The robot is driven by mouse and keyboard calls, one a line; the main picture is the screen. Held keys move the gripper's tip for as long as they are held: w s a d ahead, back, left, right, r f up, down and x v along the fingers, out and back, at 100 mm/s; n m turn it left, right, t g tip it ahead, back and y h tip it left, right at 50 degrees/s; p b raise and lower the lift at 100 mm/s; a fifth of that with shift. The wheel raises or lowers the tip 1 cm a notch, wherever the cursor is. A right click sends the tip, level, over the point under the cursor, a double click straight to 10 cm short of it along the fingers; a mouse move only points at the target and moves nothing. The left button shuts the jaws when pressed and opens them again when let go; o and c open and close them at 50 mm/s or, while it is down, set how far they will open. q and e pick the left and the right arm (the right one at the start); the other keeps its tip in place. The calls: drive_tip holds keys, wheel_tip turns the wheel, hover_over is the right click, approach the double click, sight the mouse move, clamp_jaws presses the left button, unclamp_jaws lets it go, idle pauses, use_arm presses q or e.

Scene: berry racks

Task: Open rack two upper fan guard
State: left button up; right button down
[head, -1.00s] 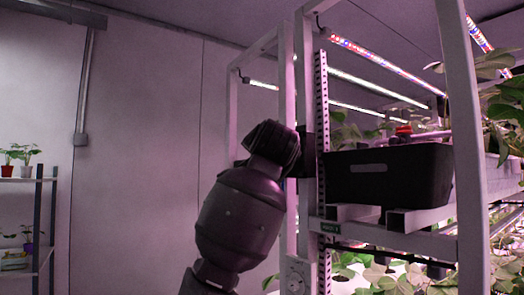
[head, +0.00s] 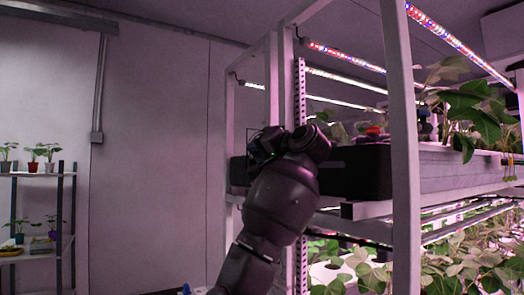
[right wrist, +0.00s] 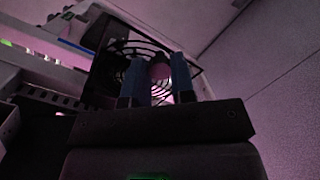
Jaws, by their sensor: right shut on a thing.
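In the right wrist view the fan guard (right wrist: 120,50) is a dark square frame with curved rings, on the rack's end. My right gripper (right wrist: 158,75) has two blue-grey fingers in front of the rings. In the head view my right arm reaches up to the rack's left end, and my right gripper (head: 262,146) is dark and partly hidden by the wrist. Most of the guard is hidden there; I cannot tell its angle. My left gripper is not in view.
The rack (head: 402,140) stands at the right with lit shelves of plants. A black crate (head: 355,172) sits on its upper shelf, close to my right wrist. A small plant shelf (head: 60,210) stands at the far left. The floor between looks free.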

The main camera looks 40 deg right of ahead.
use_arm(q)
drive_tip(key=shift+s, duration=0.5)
use_arm(e)
drive_tip(key=shift+s+d+n+y, duration=0.1)
drive_tip(key=shift+s+n+y, duration=0.2)
drive_tip(key=shift+y, duration=0.1)
drive_tip(key=c, duration=0.9)
unclamp_jaws()
drive_tip(key=shift+c, duration=0.2)
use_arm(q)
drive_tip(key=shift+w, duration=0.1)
use_arm(e)
drive_tip(key=shift+s, duration=0.1)
use_arm(q)
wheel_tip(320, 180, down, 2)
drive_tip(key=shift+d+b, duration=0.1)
drive_tip(key=shift+b, duration=1.05)
use_arm(e)
drive_tip(key=s, duration=1)
drive_tip(key=shift+s+d, duration=0.15)
drive_tip(key=shift+s, duration=0.15)
drive_tip(key=shift+r, duration=0.1)
